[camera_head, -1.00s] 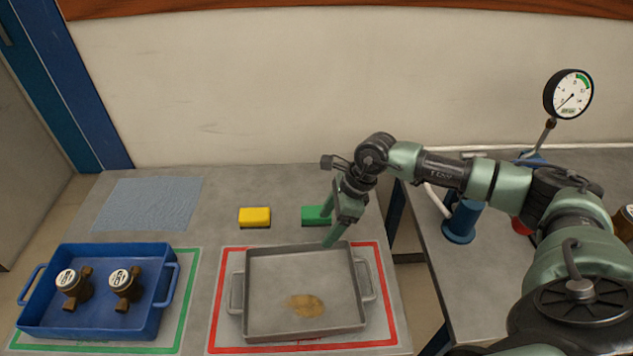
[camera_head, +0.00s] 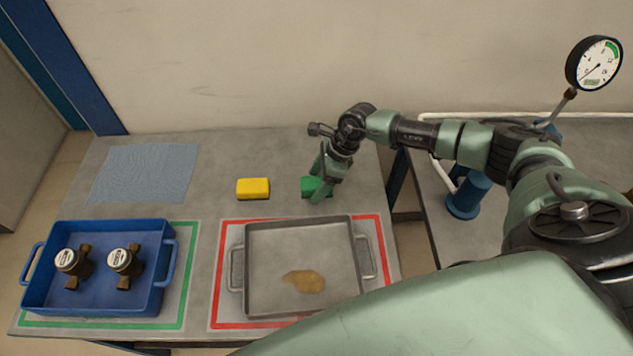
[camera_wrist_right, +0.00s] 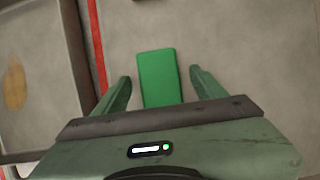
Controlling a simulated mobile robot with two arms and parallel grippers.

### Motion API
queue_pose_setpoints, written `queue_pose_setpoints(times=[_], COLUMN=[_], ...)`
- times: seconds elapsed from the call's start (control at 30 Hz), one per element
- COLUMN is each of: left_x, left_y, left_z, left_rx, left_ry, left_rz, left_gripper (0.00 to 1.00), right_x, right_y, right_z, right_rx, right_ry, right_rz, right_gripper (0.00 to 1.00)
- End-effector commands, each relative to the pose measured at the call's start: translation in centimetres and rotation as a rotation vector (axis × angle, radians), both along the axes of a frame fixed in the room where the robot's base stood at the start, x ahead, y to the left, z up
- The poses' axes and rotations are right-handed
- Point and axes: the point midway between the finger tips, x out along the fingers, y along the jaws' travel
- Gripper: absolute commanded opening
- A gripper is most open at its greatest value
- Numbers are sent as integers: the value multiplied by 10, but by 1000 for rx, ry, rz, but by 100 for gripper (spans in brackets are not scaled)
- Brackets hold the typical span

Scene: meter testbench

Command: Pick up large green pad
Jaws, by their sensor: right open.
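The large green pad (camera_head: 311,186) lies on the grey table behind the metal tray, partly hidden by my right gripper in the head view. My right gripper (camera_head: 319,188) is open and empty, pointing down at the pad. In the right wrist view the green pad (camera_wrist_right: 159,78) lies between the two spread fingers of the right gripper (camera_wrist_right: 160,83), with a gap on each side. Its near end is hidden by the gripper body. My left gripper is not in view.
A yellow pad (camera_head: 253,188) lies left of the green one. A grey metal tray (camera_head: 240,262) with a brown stain sits in a red outline in front. A blue tray (camera_head: 150,290) holding two brass meters stands at left, near a blue cloth (camera_head: 145,172). A pressure gauge (camera_head: 594,63) rises at right.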

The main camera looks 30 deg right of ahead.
Motion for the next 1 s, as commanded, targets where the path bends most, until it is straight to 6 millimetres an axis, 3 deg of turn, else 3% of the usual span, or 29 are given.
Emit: queue_pose_setpoints(times=[0.3, 0.53, 0.83, 1.0], left_x=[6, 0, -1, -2], left_y=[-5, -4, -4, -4], left_z=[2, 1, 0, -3], left_rx=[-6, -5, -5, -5], left_ry=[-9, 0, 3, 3], left_rz=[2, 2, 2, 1], left_gripper=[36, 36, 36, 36], right_x=[1, 1, 1, 2], right_y=[2, 2, 2, 1], right_z=[-7, -6, -4, 9], right_rx=[0, 0, 0, 0], right_ry=[-1, -1, -2, -4], right_rz=[0, 0, -1, 0], right_gripper=[68, 6, 5, 5])
